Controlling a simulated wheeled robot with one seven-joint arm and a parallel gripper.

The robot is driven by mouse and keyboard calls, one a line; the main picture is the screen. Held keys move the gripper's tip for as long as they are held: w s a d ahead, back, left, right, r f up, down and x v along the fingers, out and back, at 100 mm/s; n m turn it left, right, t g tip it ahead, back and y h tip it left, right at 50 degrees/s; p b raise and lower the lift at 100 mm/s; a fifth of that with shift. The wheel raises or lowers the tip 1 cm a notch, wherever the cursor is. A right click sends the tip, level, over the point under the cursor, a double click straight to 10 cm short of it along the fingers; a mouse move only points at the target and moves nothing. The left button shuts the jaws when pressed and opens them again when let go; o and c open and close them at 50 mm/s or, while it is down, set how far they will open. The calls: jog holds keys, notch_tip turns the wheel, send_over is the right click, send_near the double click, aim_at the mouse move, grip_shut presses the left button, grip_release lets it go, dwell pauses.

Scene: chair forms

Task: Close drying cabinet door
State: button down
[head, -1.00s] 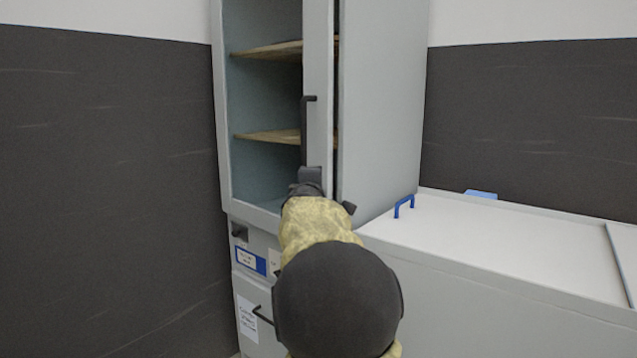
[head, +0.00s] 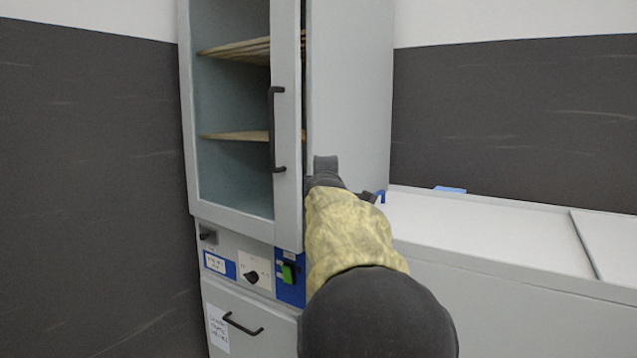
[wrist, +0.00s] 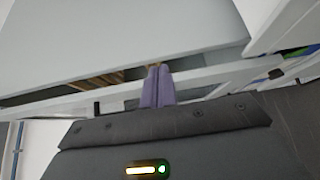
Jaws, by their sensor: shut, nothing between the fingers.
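The drying cabinet (head: 350,90) stands against the wall in the head view. Its tall glazed door (head: 288,205) is slightly ajar, with a narrow dark gap along its right edge. The black door handle (head: 277,130) is on the right part of the door, and wooden shelves show behind the glass. My gripper (head: 325,165) is shut and empty, just right of the door's free edge and the handle's lower end. In the wrist view the closed fingers (wrist: 158,72) are near the door edge and gap; I cannot tell whether they touch.
A panel with a green switch (head: 289,273) and a knob sits below the door. A lower drawer or door with a black handle (head: 243,323) is underneath. A white chest-like unit (head: 480,230) stands at the right. A dark wall panel (head: 90,190) borders the left.

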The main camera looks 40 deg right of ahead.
jog(key=s+a+f+m+g+y+p, duration=0.1)
jog(key=a+f+m+g+y+p, duration=0.2)
jog(key=a+f, duration=0.6)
jog(key=s+a+f+m+g+y+p, duration=0.2)
jog(key=a+f+m+p, duration=0.3)
jog(key=f, duration=0.6)
jog(key=s+a+f+m+g+y+p, duration=0.1)
jog(key=s+a+f+g+y, duration=0.2)
jog(key=s+a+f, duration=0.4)
jog(key=s+a+f+m+g+y, duration=0.1)
jog(key=s+a+f+g+y, duration=0.1)
jog(key=s+a+f, duration=0.5)
jog(key=s+a+g, duration=0.1)
jog(key=s+a, duration=0.2)
jog(key=a, duration=0.2)
jog(key=shift+s+a+m+g+y+p, duration=0.2)
jog(key=shift+m+g+y+p, duration=0.1)
jog(key=shift+g+y+p, duration=0.1)
jog(key=shift+w+f, duration=0.1)
